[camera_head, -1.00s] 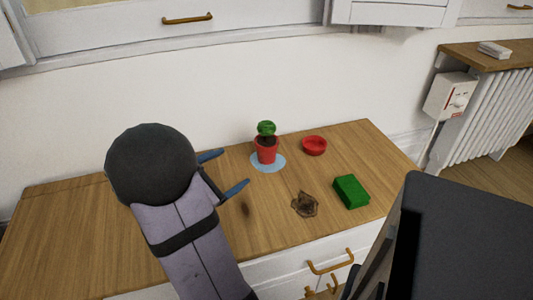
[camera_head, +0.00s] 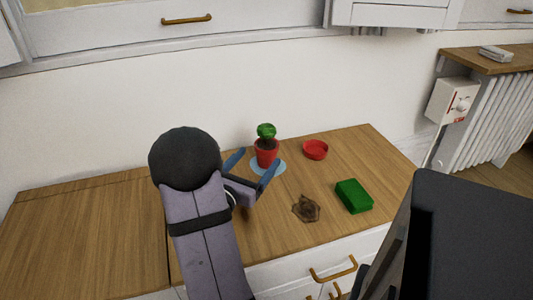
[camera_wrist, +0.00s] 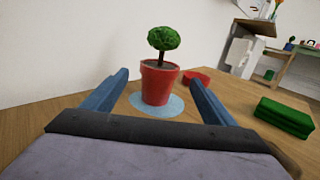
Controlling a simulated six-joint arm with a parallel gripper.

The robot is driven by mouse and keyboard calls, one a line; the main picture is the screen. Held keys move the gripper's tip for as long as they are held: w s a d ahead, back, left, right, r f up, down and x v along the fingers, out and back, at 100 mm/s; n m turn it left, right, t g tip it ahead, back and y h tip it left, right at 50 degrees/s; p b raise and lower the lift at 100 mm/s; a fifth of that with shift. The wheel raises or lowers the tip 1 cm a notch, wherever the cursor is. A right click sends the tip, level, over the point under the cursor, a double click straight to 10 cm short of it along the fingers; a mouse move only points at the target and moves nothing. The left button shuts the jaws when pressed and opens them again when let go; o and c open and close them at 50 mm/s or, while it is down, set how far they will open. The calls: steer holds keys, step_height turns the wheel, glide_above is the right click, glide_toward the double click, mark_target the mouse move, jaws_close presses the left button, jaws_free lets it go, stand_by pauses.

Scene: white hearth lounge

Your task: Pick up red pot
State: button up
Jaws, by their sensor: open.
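The red pot (camera_head: 266,157) stands upright on a pale blue round patch (camera_head: 281,168) on the wooden cabinet top, with a small green plant (camera_head: 266,131) growing in it. In the wrist view the red pot (camera_wrist: 158,84) is ahead, between the lines of the two blue fingers. My gripper (camera_head: 251,168) is open and empty, just short of the pot on its near left side. In the wrist view my gripper (camera_wrist: 162,90) has a finger on each side. Whether a finger touches the pot, I cannot tell.
A red dish (camera_head: 315,150) lies right of the pot; it also shows in the wrist view (camera_wrist: 196,77). A green block (camera_head: 354,196) and a brown crumpled-looking thing (camera_head: 306,208) lie nearer the front. A white wall is behind; the left of the top is clear.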

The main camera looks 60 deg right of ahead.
mark_target(261, 155)
steer(key=shift+d+f+b, duration=0.2)
steer(key=shift+d+b, duration=0.85)
steer(key=shift+d, duration=0.9)
steer(key=shift+w+d+r, duration=0.1)
steer(key=shift+d, duration=0.55)
steer(key=c, duration=1.5)
steer(key=shift+r, duration=0.1)
steer(key=shift+c, duration=0.2)
